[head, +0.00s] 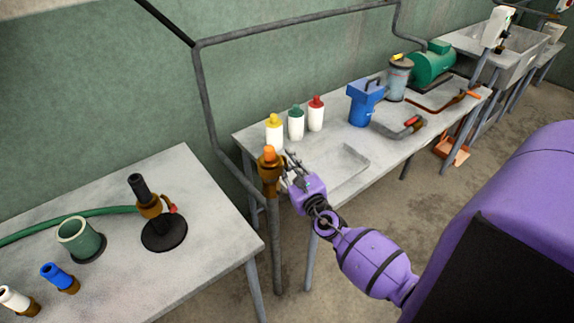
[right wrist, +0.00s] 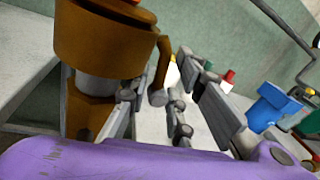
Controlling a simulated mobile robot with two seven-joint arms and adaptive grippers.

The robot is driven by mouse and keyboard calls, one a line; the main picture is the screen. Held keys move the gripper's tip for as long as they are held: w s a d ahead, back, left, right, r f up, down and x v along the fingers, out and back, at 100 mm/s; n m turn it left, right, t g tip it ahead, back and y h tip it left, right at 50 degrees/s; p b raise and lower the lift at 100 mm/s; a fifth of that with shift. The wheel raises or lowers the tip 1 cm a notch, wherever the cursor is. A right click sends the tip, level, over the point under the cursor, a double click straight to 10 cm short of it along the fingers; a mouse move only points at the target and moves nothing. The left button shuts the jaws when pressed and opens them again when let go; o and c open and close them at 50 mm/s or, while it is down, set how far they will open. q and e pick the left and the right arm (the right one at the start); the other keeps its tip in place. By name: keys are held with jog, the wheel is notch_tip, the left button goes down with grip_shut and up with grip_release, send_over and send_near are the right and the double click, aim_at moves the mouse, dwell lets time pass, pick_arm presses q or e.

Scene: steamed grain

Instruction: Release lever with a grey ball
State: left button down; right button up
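A brown valve body (head: 269,180) with an orange top (head: 269,153) sits on a grey pipe at the table's left corner. In the right wrist view the brown valve (right wrist: 105,38) fills the upper left. A brown lever (right wrist: 163,62) hangs from its right side and ends in a grey ball (right wrist: 157,97). My right gripper (head: 287,168) is beside the valve on its right. Its fingers (right wrist: 160,82) are apart, with the ball seen between them; I cannot tell whether either touches it. In the head view the lever is too small to make out. My left gripper is out of view.
Bottles with yellow (head: 274,132), green and red caps stand behind the gripper. A blue container (head: 364,103) and green motor (head: 433,65) are farther right. The left table (head: 205,200) holds a black-based valve (head: 164,232) and a green cup (head: 79,239). Floor shows between the tables.

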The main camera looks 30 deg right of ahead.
jog(key=shift+c, duration=0.2)
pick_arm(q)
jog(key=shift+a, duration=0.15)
pick_arm(e)
grip_shut()
